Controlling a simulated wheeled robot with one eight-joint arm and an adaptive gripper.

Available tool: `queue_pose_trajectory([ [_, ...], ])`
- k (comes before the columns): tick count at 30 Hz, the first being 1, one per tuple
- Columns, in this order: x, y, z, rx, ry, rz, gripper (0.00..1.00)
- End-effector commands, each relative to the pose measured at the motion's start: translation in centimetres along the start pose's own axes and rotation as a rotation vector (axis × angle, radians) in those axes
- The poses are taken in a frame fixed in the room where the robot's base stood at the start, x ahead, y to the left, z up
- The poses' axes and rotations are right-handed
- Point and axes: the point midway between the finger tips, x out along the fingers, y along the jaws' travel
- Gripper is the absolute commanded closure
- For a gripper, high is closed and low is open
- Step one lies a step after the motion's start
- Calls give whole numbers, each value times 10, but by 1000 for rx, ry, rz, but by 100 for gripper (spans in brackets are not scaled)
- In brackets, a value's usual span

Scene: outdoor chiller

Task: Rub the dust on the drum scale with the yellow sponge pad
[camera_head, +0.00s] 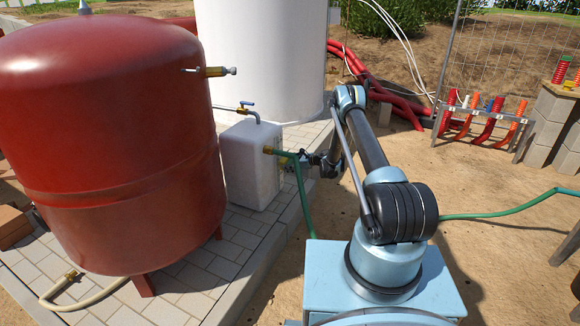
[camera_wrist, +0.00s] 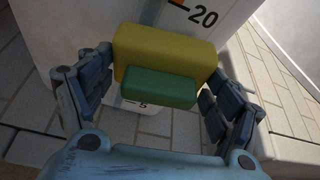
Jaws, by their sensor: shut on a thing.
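The yellow sponge pad (camera_wrist: 150,52) with a green grip block (camera_wrist: 160,88) is in the wrist view, between the fingers of my gripper (camera_wrist: 158,88). My gripper is shut on it and holds it in front of the white drum's scale (camera_wrist: 190,12). A "20" mark shows above the pad and a "5" mark below it; the pad hides the part between. I cannot tell whether the pad touches the drum. In the head view, my gripper (camera_head: 309,163) is at the right side of the white drum (camera_head: 250,165). No dust can be made out.
A large red tank (camera_head: 110,130) stands left of the white drum, and a tall white tank (camera_head: 262,60) behind it. A green hose (camera_head: 304,195) hangs from the drum beside my gripper. The paved plinth's edge (camera_head: 262,262) runs below. Sandy ground at right is mostly open.

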Motion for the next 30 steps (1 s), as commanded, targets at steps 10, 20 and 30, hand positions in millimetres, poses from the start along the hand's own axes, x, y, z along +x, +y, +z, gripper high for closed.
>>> queue_pose_trajectory([
  [10,2,0,1,0,0,0,57],
  [20,7,0,3,0,0,0,57],
  [30,12,0,5,0,0,0,57],
])
